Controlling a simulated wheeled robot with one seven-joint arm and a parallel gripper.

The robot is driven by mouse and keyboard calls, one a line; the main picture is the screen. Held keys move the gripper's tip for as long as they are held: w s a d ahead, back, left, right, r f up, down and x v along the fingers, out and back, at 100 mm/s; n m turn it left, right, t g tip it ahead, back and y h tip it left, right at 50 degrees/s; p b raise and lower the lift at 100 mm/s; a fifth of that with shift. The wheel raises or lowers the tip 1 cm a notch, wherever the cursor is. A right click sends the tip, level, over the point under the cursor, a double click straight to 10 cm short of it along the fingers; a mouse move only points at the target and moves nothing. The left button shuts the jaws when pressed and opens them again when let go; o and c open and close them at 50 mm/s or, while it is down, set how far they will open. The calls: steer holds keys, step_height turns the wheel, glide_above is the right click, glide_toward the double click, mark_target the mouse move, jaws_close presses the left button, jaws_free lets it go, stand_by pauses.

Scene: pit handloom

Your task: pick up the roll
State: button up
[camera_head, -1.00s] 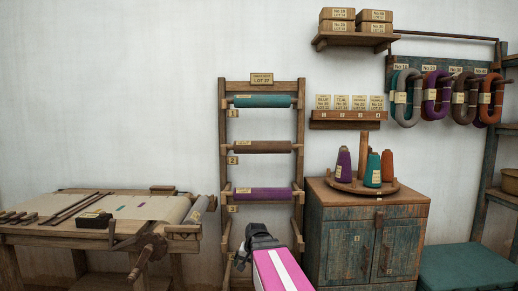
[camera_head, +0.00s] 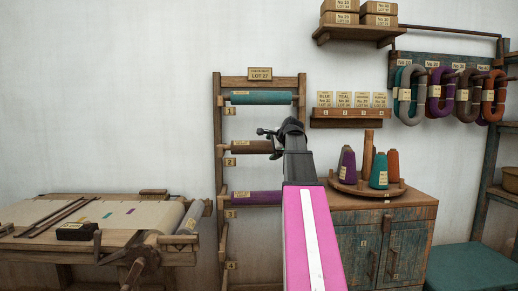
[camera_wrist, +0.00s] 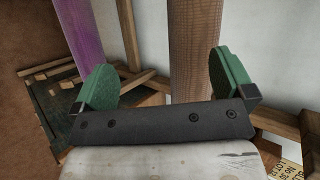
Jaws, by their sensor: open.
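A wooden rack (camera_head: 219,125) on the wall bears three rolls: a teal roll (camera_head: 262,98) at slot 1, a brown roll (camera_head: 250,147) at slot 2 and a purple roll (camera_head: 252,198) at slot 3. My gripper (camera_head: 271,142) is open in front of the brown roll's right part and hides that end. In the wrist view, the brown roll (camera_wrist: 194,45) runs upright between the open green fingers (camera_wrist: 164,82), nearer the right one. I cannot tell whether it is between the pads or beyond them. The purple roll (camera_wrist: 82,35) lies to the left there.
A loom table (camera_head: 75,225) stands at left. A cabinet (camera_head: 400,215) with a round cone stand (camera_head: 350,185) is close to the right of my arm. Shelved boxes (camera_head: 360,15) and hanging yarn hanks (camera_head: 440,95) are further right. The wall left of the rack is clear.

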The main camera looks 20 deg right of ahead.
mark_target(267, 144)
step_height(267, 144, up, 5)
steer(key=d+m, duration=0.1)
steer(key=shift+t, duration=0.3)
steer(key=x, duration=0.5)
steer(key=shift+w+d+f, duration=0.15)
steer(key=shift+w+d, duration=0.05)
steer(key=shift+w, duration=0.15)
steer(key=shift+f+x, duration=0.25)
steer(key=shift+x, duration=2.55)
steer(key=shift+s, duration=0.15)
steer(key=c, duration=1.4)
steer(key=shift+r, duration=0.1)
